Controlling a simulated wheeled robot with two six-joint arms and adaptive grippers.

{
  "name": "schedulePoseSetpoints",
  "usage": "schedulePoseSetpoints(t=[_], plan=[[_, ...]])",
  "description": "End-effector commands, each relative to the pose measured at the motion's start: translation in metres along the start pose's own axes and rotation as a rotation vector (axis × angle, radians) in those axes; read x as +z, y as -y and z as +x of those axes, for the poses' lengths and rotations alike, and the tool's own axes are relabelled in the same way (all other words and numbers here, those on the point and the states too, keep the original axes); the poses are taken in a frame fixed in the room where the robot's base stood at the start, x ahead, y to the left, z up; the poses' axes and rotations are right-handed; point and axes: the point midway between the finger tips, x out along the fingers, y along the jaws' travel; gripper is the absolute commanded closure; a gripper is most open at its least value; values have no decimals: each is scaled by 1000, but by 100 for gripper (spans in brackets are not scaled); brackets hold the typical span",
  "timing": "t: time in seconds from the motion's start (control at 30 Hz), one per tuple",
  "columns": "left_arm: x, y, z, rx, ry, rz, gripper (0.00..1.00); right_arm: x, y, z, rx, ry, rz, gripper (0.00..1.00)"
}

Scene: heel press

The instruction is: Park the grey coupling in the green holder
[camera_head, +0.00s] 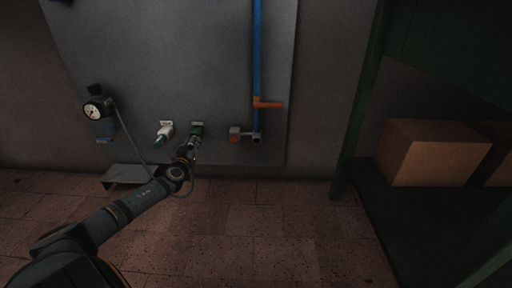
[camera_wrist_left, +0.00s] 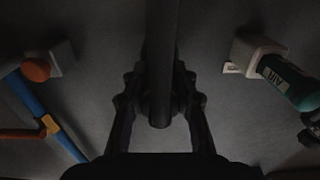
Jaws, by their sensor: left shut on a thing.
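The green holder (camera_head: 197,127) is fixed on the grey wall panel, just above and behind my left gripper in the head view. My left gripper (camera_head: 190,146) is shut on the grey coupling, close in front of the green holder. In the left wrist view, the coupling shows as a dark cylinder (camera_wrist_left: 161,95) between the two fingers (camera_wrist_left: 160,85). The green holder cannot be made out in the wrist view. I cannot tell whether the coupling touches or sits in the holder. My right gripper is not in view.
Left of the green holder is a white holder (camera_head: 166,126) with a teal coupling (camera_head: 158,141). Right are an orange-capped fitting (camera_head: 235,134) and a blue pipe (camera_head: 257,60) with an orange handle (camera_head: 268,105). A gauge (camera_head: 93,111) with a thin hose hangs left. Boxes (camera_head: 430,150) stand right.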

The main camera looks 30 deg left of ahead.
Motion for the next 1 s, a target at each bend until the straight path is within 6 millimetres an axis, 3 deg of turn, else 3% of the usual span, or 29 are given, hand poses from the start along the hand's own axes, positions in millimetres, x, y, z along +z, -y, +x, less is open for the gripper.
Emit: schedulePoseSetpoints(t=[0.2,0.23,0.43,0.77,1.0], plan=[[1,0,4,-1,-1,0,100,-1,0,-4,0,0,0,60],[0,0,5,-1,-1,0,72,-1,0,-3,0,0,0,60],[0,0,4,0,0,1,47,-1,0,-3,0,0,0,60],[-1,0,2,0,1,3,47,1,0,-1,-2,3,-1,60],[-6,0,-28,3,5,4,47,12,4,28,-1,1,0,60]])
